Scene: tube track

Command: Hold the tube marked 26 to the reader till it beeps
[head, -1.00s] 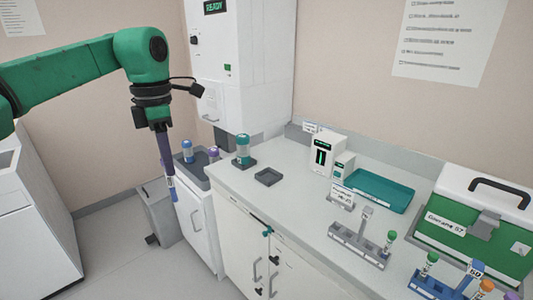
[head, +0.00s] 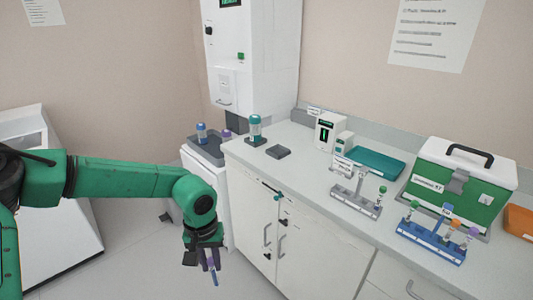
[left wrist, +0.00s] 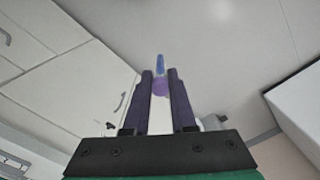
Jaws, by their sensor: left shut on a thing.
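My left gripper (head: 206,262) is in the head view's lower middle, in front of the white cabinets and below counter height. It is shut on a slim tube (head: 214,274) that hangs roughly upright. In the left wrist view the tube (left wrist: 160,64) shows a purple cap and a blue part between the fingers. Its number cannot be read. A white device with a dark green-lit display (head: 326,133), which looks like the reader, stands on the counter at the back, well away from the gripper. My right gripper is not in view.
The counter holds a teal tray (head: 375,163), a grey rack with a green-capped tube (head: 356,199), a blue rack with several tubes (head: 430,240) and a green-and-white case (head: 455,189). A teal-capped container (head: 255,131) stands at the counter's left end. Bare floor lies below the gripper.

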